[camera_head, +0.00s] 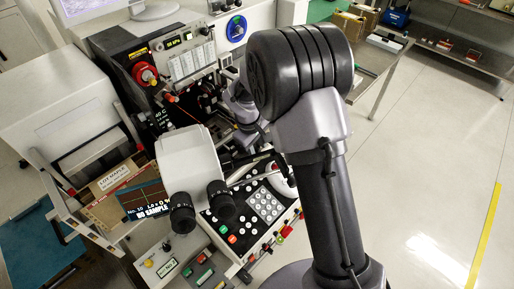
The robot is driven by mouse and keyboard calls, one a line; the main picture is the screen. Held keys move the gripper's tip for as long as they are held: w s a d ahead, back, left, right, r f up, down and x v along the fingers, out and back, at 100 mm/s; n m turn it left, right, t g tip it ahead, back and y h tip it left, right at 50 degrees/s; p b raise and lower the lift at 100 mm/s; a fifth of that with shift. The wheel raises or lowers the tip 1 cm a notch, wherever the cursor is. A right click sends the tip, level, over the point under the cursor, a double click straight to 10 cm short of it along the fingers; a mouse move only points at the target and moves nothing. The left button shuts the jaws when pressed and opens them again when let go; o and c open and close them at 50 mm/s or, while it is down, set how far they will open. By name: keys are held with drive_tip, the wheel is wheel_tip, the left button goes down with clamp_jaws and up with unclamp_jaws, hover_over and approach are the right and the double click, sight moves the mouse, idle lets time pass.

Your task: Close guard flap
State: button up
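The wire bonding machine stands left of my arm, with a white microscope head (188,155) and two black eyepieces above its control panel (262,205). I cannot make out a guard flap for certain; the machine's work area behind the microscope is dark, cluttered and partly covered by my arm. My arm rises at the right of the machine and bends at a large black joint. Its grey wrist links reach down behind that joint towards the machine. My gripper's fingertips are not clearly visible, and I cannot tell whether they touch anything.
A red knob (145,73) sits on the instrument rack at upper left. A card reading "LOT MAPLE" (115,175) lies left of the microscope. A small switch box (165,262) stands at the front. Shelves (465,45) line the upper right. The floor (430,170) at right is clear.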

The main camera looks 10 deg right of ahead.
drive_tip(key=shift+c, duration=0.3)
clamp_jaws()
drive_tip(key=shift+r, duration=0.1)
idle(1.0)
